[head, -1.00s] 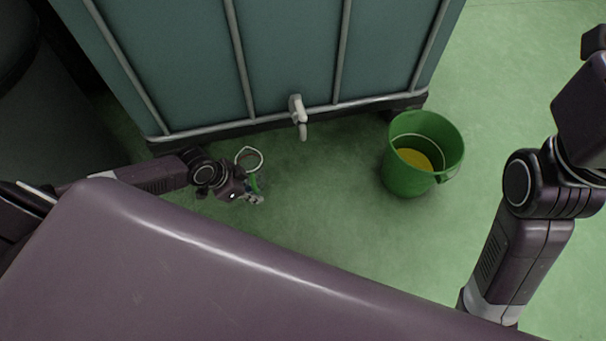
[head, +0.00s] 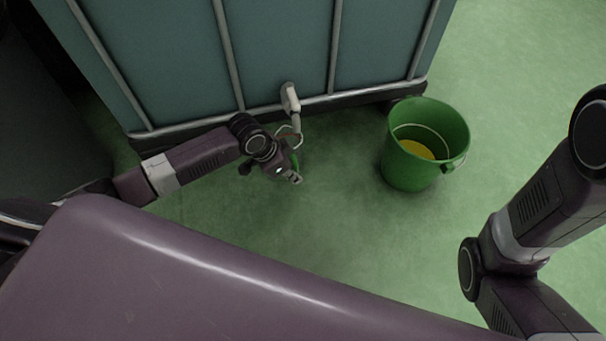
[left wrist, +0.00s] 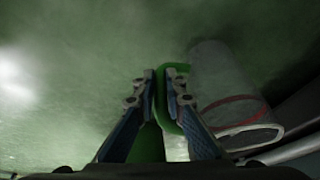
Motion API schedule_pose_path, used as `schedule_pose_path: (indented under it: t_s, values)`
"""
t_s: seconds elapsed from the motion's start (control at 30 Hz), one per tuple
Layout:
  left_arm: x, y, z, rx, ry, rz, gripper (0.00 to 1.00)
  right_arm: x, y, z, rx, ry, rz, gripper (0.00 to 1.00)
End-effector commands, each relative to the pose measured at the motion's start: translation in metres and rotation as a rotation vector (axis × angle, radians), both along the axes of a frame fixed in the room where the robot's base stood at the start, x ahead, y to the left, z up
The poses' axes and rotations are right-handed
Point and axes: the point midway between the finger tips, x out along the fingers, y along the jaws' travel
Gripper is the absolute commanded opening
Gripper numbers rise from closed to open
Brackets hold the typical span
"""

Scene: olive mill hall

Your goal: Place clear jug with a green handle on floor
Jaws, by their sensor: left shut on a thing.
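The clear jug (left wrist: 225,80) shows in the left wrist view to the right of my fingers, with a red line near its pale rim. Its green handle (left wrist: 165,110) lies between the fingers of my left gripper (left wrist: 160,88), which is shut on it. In the head view my left gripper (head: 293,177) is in front of the tank, with the green handle (head: 295,161) beside it. The jug's rim (head: 281,129) shows just under the tap; my gripper hides most of its body. I cannot tell the jug's height above the floor. My right gripper is out of view.
A tank (head: 285,50) in a metal frame stands behind, with a white tap (head: 290,97) at its lower front. A green bucket (head: 408,170) with yellow contents stands to the right. The green floor (head: 335,205) between jug and bucket is clear.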

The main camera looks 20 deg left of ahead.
Motion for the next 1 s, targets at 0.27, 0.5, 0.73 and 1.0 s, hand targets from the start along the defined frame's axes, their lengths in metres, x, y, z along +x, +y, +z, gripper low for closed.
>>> schedule_pose_path:
  t_s: [0.27, 0.5, 0.73, 1.0]
  values:
    - [0.021, -0.021, -0.017, -0.001, -0.002, 0.000, 0.00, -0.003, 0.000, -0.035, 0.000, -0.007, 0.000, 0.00]
    - [0.021, -0.021, -0.014, -0.002, -0.003, 0.000, 0.00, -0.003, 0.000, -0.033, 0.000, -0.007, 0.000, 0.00]
    - [0.021, -0.021, -0.019, -0.001, -0.002, 0.000, 0.00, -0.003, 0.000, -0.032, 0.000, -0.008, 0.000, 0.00]
    - [0.021, -0.020, -0.019, -0.001, -0.002, 0.000, 0.28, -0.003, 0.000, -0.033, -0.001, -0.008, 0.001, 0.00]
